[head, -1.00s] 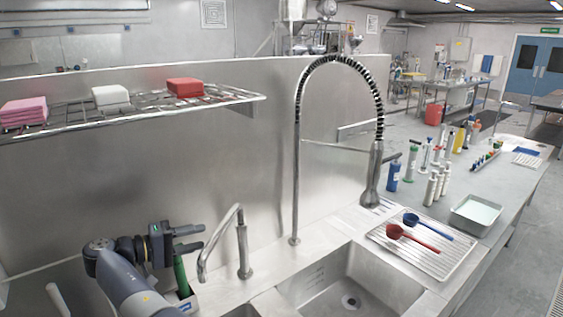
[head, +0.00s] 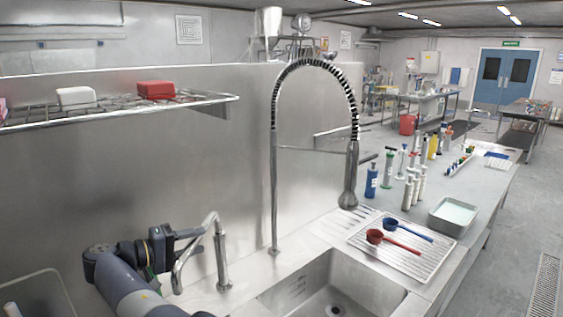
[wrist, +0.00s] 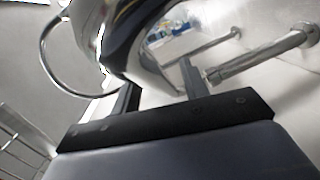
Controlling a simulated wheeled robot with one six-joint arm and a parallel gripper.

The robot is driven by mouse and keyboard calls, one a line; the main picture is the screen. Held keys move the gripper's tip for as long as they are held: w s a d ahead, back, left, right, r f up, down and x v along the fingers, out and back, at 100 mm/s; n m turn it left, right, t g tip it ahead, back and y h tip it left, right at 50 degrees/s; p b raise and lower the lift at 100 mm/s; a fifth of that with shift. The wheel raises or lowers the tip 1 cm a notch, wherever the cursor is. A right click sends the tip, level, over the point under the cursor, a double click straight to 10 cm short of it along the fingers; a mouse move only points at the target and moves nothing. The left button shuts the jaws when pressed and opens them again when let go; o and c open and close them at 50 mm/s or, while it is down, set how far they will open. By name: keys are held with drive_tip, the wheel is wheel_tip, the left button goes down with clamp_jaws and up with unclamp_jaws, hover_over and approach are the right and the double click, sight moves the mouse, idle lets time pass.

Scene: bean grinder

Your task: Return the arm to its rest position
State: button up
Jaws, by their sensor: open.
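My gripper (head: 184,247) is at the lower left of the head view, with its fingers pointing right. It is open, and I see nothing between the fingers. In the head view it overlaps the bent spout of the small steel tap (head: 221,262); I cannot tell whether they touch. In the wrist view the two dark fingers of my gripper (wrist: 160,88) stand apart, with shiny curved metal close in front of them. My arm is bent low at the left of the sink (head: 338,308).
A tall spring-hose tap (head: 274,190) rises behind the sink. A wire shelf (head: 205,103) holds a white block (head: 76,98) and a red block (head: 156,90). A drying tray (head: 385,262) carries a red scoop (head: 400,245) and a blue scoop (head: 415,230). Bottles stand farther right.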

idle(0.3)
drive_tip(key=p+v, duration=0.6)
drive_tip(key=v, duration=0.2)
drive_tip(key=b+x, duration=0.6)
drive_tip(key=x, duration=0.1)
drive_tip(key=shift+w+d, duration=0.25)
drive_tip(key=shift+d, duration=0.1)
drive_tip(key=shift+d+f+b, duration=0.15)
drive_tip(key=shift+f+b, duration=0.1)
drive_tip(key=shift+b, duration=0.3)
drive_tip(key=shift+d+r+n+t+y+b, duration=0.1)
drive_tip(key=shift+d+n+t+y+b, duration=0.35)
drive_tip(key=shift+b, duration=0.55)
drive_tip(key=shift+r, duration=0.1)
